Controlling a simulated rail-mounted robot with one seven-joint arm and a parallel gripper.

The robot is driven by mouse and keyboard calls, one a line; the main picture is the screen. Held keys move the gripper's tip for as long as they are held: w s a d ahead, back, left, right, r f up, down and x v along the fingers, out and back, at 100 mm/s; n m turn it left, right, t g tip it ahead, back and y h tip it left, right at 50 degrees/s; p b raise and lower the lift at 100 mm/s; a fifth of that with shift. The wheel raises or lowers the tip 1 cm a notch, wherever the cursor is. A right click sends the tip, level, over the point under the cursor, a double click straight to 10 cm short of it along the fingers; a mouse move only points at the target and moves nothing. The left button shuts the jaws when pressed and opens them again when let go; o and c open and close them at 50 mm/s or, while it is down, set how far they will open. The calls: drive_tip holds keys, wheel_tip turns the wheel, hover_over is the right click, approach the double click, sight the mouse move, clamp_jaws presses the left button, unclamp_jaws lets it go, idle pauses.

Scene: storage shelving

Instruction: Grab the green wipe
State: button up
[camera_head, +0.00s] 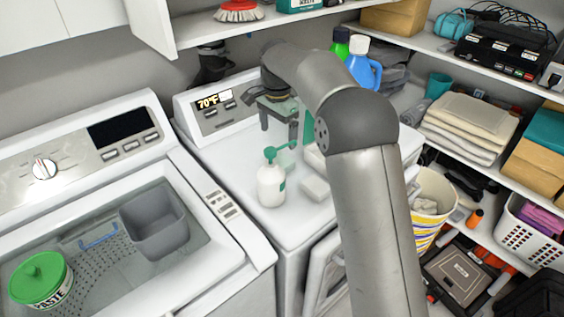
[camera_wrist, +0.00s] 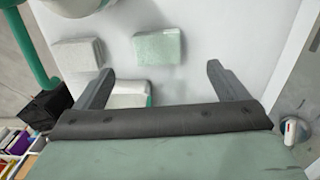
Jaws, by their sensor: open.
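The green wipe is a pale green block (camera_wrist: 157,47) lying flat on the white machine top in the wrist view. In the head view a pale green patch (camera_head: 286,159) behind the pump bottle appears to be it, partly covered. My gripper (camera_head: 279,122) is over the back of the machine top, pointing down. In the wrist view my gripper (camera_wrist: 159,70) is open, its two fingers wide apart with nothing held. The green wipe shows just beyond the fingertips, between their lines. The gap in height cannot be told.
A white block (camera_wrist: 75,53) lies left of the green wipe. A white-and-green item (camera_wrist: 130,94) shows between the fingers. A white pump bottle (camera_head: 271,186) with a green top stands close by. A shelf (camera_head: 300,17) runs above; a washer with a grey bin (camera_head: 154,222) is left.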

sight(279, 160)
wheel_tip(279, 160, down, 4)
drive_tip(key=shift+r, duration=0.1)
drive_tip(key=shift+s+d+f+p, duration=0.1)
drive_tip(key=shift+f+p, duration=0.4)
drive_tip(key=shift+f, duration=0.9)
drive_tip(key=shift+s+f+p, duration=0.1)
drive_tip(key=shift+f+p, duration=0.35)
drive_tip(key=shift+f, duration=0.95)
drive_tip(key=c, duration=1.1)
